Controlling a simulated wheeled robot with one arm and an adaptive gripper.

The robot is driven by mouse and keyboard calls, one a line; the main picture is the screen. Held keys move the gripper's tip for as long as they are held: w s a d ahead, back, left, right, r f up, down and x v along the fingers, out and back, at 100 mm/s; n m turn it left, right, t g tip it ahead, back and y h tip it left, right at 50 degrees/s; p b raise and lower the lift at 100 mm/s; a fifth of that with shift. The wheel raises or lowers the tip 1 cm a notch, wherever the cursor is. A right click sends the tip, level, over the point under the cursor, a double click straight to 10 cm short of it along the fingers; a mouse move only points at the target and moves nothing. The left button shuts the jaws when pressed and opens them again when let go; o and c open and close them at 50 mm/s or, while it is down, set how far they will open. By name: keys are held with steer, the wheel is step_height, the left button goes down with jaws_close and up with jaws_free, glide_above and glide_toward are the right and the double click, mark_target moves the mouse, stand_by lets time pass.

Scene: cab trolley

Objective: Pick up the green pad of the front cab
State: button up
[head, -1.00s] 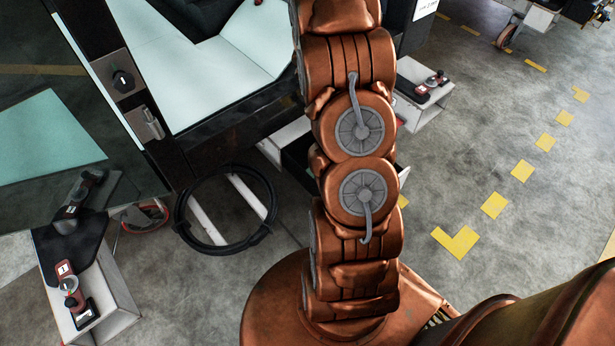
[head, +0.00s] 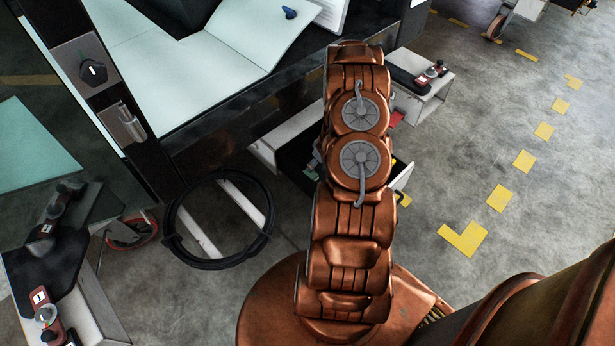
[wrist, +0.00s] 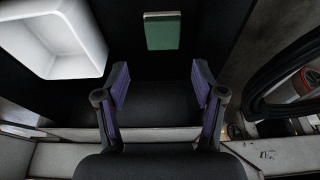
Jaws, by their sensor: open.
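In the wrist view, the green pad (wrist: 162,31) is a small rectangle with a pale edge, lying on a dark surface at the top middle. My gripper (wrist: 159,85) is open, with its two purple-faced fingers spread apart. The pad shows beyond the fingertips, roughly centred between them, and nothing is between the fingers.
A white square bin (wrist: 62,40) stands left of the pad in the wrist view. A black cable coil (head: 178,222) lies left of my arm. Grey-white boxes with red-black controls stand at right (head: 436,92) and lower left (head: 98,300). Floor with yellow marks is clear at right.

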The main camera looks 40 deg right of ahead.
steer(key=b, duration=0.2)
glide_above(310, 174)
steer(key=s, duration=0.2)
step_height(310, 174, down, 6)
steer(key=shift+w+a+f, duration=0.1)
steer(key=x, duration=0.3)
steer(key=shift+a+f+b, duration=0.1)
steer(key=shift+f+b, duration=0.15)
steer(key=shift+b, duration=0.15)
steer(key=shift+x, duration=0.9)
steer(key=shift+w, duration=0.1)
steer(key=c, duration=1)
steer(key=shift+r, duration=0.1)
